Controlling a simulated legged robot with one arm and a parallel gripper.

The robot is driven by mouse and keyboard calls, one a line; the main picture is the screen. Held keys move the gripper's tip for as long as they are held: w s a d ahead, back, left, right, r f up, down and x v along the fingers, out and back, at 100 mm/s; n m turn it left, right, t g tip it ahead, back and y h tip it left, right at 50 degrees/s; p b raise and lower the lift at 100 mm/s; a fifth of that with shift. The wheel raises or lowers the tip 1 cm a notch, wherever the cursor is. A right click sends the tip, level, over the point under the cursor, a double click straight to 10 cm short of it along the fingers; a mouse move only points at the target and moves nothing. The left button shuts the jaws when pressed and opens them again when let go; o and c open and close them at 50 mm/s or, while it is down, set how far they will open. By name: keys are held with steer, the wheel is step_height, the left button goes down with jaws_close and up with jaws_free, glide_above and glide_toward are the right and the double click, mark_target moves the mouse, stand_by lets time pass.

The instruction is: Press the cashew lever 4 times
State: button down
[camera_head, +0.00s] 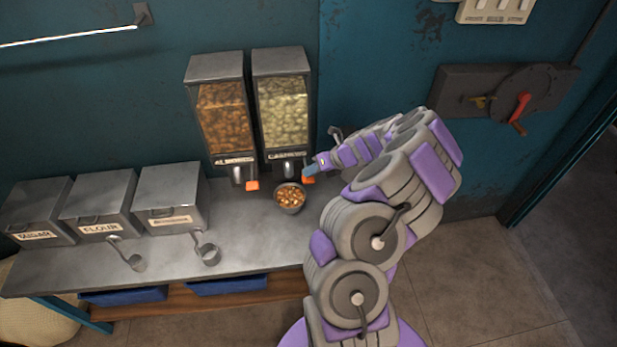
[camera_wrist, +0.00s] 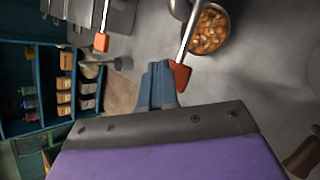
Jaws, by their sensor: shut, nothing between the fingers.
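The cashew dispenser (camera_head: 283,100), with pale nuts behind its clear front, stands on the counter at the right of a pair. Its orange-tipped cashew lever (camera_head: 308,179) sticks out below the label, and also shows in the wrist view (camera_wrist: 181,77). My gripper (camera_head: 309,172) is shut and empty, its blue-grey fingertips right at this lever. In the wrist view the fingertips (camera_wrist: 158,75) are just left of the orange tip; I cannot tell whether they touch it. A metal bowl of nuts (camera_head: 290,206) sits below the cashew spout.
The almond dispenser (camera_head: 222,105) stands to the left with its own orange lever (camera_head: 252,185). Metal bins, including one for flour (camera_head: 100,205), and two scoops (camera_head: 207,250) occupy the counter's left. A red crank (camera_head: 521,107) is on the right wall.

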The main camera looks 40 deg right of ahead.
steer(key=shift+f+p, duration=0.3)
steer(key=shift+f, duration=1)
stand_by(1.3)
steer(key=shift+r, duration=0.15)
steer(key=shift+r+p, duration=1.6)
steer(key=shift+p, duration=0.9)
step_height(320, 180, up, 5)
steer(key=p, duration=0.5)
steer(key=shift+p, duration=0.4)
steer(key=shift+f, duration=0.1)
steer(key=shift+a, duration=0.1)
